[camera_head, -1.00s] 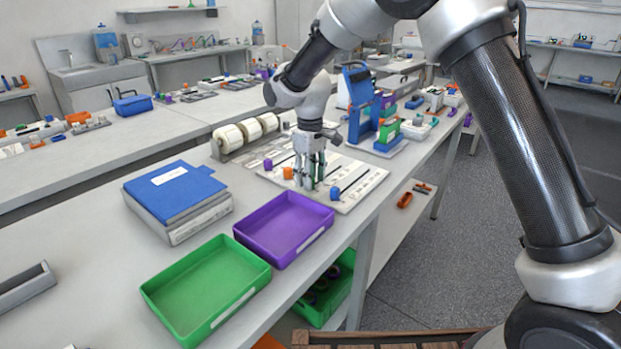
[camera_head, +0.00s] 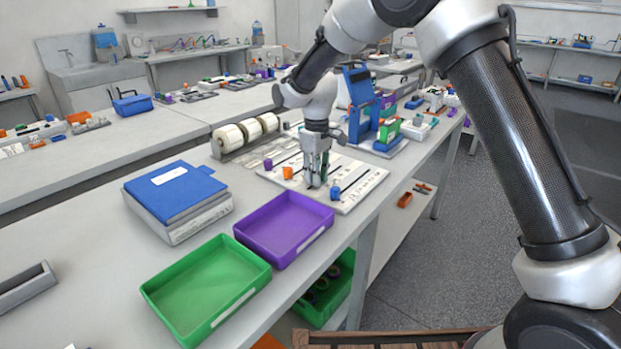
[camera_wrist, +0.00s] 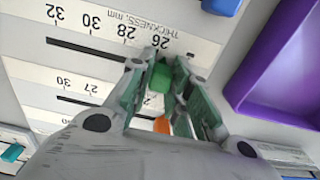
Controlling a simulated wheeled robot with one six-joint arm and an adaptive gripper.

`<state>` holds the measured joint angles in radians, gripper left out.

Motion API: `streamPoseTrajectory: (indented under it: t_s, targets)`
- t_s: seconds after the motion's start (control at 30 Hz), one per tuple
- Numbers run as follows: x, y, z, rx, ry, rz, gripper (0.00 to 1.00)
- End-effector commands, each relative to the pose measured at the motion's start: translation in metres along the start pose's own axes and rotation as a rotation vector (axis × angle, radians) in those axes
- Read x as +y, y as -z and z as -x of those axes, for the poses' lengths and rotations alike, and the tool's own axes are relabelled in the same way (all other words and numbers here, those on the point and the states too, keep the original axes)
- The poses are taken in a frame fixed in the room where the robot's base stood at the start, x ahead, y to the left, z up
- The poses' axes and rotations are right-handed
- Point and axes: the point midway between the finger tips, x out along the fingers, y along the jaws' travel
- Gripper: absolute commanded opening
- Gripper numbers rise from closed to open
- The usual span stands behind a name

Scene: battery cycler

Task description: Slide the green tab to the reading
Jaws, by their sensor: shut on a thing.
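The board with slots and printed scales (camera_head: 364,178) lies on the bench in the head view. My gripper (camera_head: 314,183) points down over it. In the wrist view, the green tab (camera_wrist: 161,76) sits between the fingers of my gripper (camera_wrist: 163,66), which is shut on it. The tab is at the right end of a dark slot (camera_wrist: 85,50), below the 26 of a scale marked "THICKNESS, mm" (camera_wrist: 125,35), which reads 32, 30, 28, 26. My gripper hides the green tab in the head view.
A blue tab (camera_head: 335,192) and an orange tab (camera_head: 287,173) stand on the board near my gripper; a purple tab (camera_head: 267,163) is farther off. A purple tray (camera_head: 318,238), a green tray (camera_head: 232,305) and a blue-topped box (camera_head: 190,180) are nearby. White rolls (camera_head: 250,129) stand behind.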

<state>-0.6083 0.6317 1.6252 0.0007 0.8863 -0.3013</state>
Motion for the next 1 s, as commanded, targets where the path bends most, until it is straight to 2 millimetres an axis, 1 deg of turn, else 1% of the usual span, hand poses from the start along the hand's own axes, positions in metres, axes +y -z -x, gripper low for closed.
streamPoseTrajectory:
  t_s: [0.03, 0.2, 0.3, 0.4, 0.53, 0.83, 0.87, 0.93, 0.97, 1.0]
  targets:
    - [0.018, 0.0, 0.0, 0.002, -0.002, -0.007, 0.0]
    - [0.069, 0.0, 0.0, 0.003, -0.002, -0.006, 0.0]
    - [0.094, 0.0, 0.0, 0.003, -0.002, -0.005, 0.0]
    - [0.111, 0.0, 0.001, 0.003, -0.002, -0.003, 0.0]
    - [0.121, 0.0, 0.001, 0.003, -0.002, -0.001, 0.0]
    - [0.124, 0.0, 0.002, 0.005, -0.007, 0.0, 0.0]
    - [0.124, 0.0, 0.002, 0.005, -0.007, 0.0, 0.25]
    - [0.124, 0.0, 0.002, 0.005, -0.007, -0.001, 0.38]
    - [0.124, 0.0, 0.002, 0.005, -0.006, -0.001, 0.41]
    - [0.123, 0.0, 0.002, 0.005, -0.006, -0.001, 0.41]
